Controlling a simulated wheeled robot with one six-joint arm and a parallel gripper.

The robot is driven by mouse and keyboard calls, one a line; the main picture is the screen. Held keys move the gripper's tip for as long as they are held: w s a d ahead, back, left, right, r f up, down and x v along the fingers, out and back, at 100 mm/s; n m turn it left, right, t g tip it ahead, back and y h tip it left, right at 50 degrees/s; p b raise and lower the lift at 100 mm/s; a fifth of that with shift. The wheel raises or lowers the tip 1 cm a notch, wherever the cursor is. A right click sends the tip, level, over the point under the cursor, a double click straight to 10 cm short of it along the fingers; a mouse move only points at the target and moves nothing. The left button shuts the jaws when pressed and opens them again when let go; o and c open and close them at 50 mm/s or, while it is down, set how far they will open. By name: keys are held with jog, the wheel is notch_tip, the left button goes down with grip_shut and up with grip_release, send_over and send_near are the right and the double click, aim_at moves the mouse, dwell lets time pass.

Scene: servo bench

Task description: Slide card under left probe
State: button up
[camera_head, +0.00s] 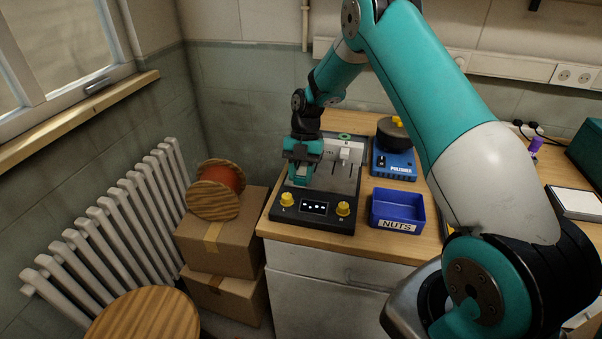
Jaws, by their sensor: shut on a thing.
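The bench device (327,185) stands on the wooden worktop, with a grey plate, a black front panel, a small display (313,208) and two yellow knobs. A pale probe (346,151) shows at its right side. My gripper (301,177) points down over the left side of the device's plate. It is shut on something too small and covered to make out. The left probe is not visible and may be hidden behind my gripper. I cannot make out the card.
Cardboard boxes (222,240) with a wooden spool (216,189) stand left, beside a white radiator (110,227). My arm crosses the right side.

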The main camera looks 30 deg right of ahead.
jog(key=o, duration=1)
jog(key=shift+f, duration=0.15)
jog(key=shift+c, duration=0.2)
